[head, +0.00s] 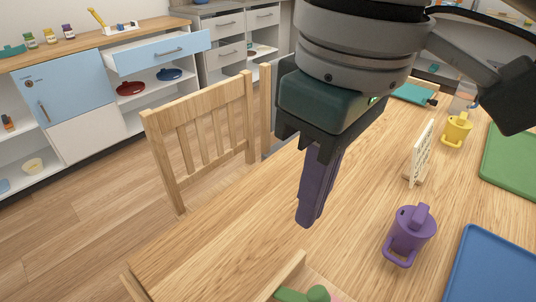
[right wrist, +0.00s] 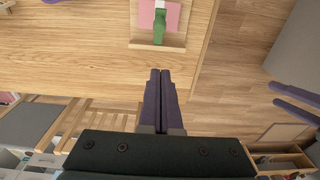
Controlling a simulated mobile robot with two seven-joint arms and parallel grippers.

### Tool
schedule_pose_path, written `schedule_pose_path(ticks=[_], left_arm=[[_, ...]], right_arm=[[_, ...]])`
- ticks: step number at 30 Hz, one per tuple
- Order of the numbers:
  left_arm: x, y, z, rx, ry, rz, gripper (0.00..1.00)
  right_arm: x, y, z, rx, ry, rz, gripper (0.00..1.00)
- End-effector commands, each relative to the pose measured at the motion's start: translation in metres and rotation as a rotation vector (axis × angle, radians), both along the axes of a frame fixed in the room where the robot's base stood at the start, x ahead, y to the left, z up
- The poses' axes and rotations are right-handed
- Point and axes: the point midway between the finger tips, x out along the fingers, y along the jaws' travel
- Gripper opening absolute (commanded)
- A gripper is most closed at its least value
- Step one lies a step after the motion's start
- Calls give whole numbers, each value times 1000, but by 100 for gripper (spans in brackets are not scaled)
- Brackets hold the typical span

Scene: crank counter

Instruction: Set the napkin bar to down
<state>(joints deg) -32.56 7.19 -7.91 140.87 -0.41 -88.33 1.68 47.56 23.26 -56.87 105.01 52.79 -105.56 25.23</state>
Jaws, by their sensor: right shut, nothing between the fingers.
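The napkin holder is a light wooden tray (right wrist: 174,46) with pink napkins (right wrist: 173,14), at the top of the right wrist view. A green bar (right wrist: 159,27) extends over the napkins; I cannot tell whether it touches them. In the head view only a tray corner (head: 287,272) and part of the green bar (head: 303,294) show at the bottom edge. My right gripper (head: 309,222) is shut and empty, above the table and apart from the holder. Its fingertips also show in the right wrist view (right wrist: 160,72). My left gripper (right wrist: 273,94) is open and empty at the right of that view.
The wooden table (head: 350,235) has a purple cup (head: 410,238), a blue tray (head: 490,272), a white upright board (head: 421,152), a yellow cup (head: 457,130) and a green tray (head: 512,160). A wooden chair (head: 205,125) stands at the table's left edge.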

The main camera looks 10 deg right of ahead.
Motion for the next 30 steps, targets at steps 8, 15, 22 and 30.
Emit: schedule_pose_path(ticks=[8, 15, 22, 30], left_arm=[[-8, 4, -4, 10, 29, -13, 64], [-8, 4, -14, 11, 28, -12, 64], [-8, 4, -16, 11, 27, -12, 64], [-8, 4, -16, 10, 27, -11, 64]], right_arm=[[2, -3, -24, -18, 7, -6, 0], [5, -1, -76, -17, 6, -6, 0], [-3, -7, -111, -18, 5, -4, 0], [-14, -16, -127, -15, 2, -4, 0]])
